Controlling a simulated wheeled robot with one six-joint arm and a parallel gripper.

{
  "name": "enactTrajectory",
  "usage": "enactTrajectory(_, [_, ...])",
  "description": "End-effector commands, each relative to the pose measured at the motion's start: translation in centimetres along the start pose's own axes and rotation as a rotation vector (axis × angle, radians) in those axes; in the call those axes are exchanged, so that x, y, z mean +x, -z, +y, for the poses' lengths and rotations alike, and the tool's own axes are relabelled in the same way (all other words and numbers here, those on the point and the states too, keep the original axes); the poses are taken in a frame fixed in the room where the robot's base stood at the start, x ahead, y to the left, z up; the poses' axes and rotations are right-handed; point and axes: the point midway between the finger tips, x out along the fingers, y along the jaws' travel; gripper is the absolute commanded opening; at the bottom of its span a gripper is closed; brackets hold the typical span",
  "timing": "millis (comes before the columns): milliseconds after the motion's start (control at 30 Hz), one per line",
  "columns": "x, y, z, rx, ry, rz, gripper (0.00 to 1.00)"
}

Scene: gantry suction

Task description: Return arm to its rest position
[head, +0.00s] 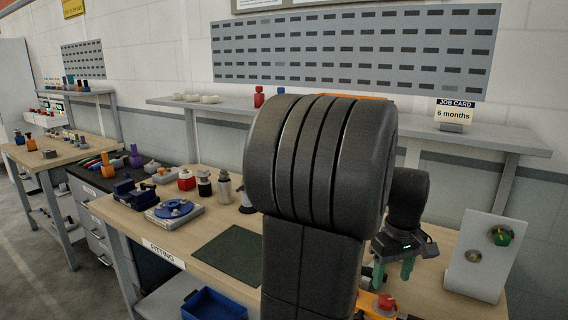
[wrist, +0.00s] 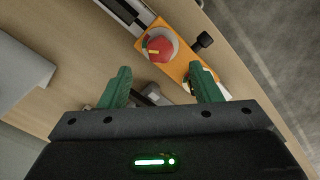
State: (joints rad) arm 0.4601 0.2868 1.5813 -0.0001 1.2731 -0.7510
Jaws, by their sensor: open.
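My gripper (head: 393,272) has green fingers and is at the right of the head view, low over the wooden bench (head: 431,293). In the wrist view its two fingers (wrist: 162,88) are wide apart with nothing between the tips. An orange fixture with a red knob (wrist: 160,46) lies just beyond the fingertips. The red knob (head: 386,301) also shows below the gripper in the head view. My dark arm fills the middle of the head view and hides part of the bench behind it.
A white panel with a green knob (head: 484,255) stands right of my gripper. A shelf (head: 420,132) with a "6 months" job card (head: 454,115) runs along the wall. A blue round device (head: 174,210) and a dark green mat (head: 231,255) are on the bench at left. A blue bin (head: 213,305) sits below.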

Motion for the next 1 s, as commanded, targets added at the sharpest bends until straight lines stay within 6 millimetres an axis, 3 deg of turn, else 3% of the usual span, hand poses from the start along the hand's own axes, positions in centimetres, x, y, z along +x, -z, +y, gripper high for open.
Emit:
enactTrajectory(367, [-7.8, 0.0, 0.0, 0.0, -0.003, 0.003, 0.57])
enactTrajectory(1000, [5.5, -0.1, -0.1, -0.001, 0.004, -0.005, 0.57])
